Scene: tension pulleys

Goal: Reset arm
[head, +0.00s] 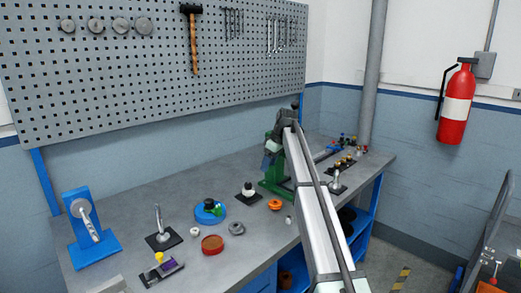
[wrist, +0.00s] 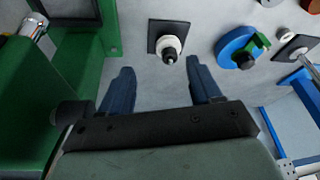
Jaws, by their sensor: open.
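My gripper (wrist: 160,80) is open, with two dark blue fingers spread apart and nothing between them. In the head view my gripper (head: 268,160) is small and partly hidden by my own arm, close to the green machine (head: 272,181). The green machine (wrist: 75,45) also fills the left of the wrist view, beside the left finger. A black square base with a white and black knobbed piece (wrist: 168,45) sits on the bench beyond the fingertips, apart from them. It also shows in the head view (head: 248,190).
A blue round base (head: 208,213) with a green piece stands left of the knobbed piece. An orange knob (head: 275,204), a grey knob (head: 237,228) and a reddish-brown dish (head: 212,244) lie nearby. A blue stand (head: 91,228) is at the left. A pegboard (head: 150,65) rises behind.

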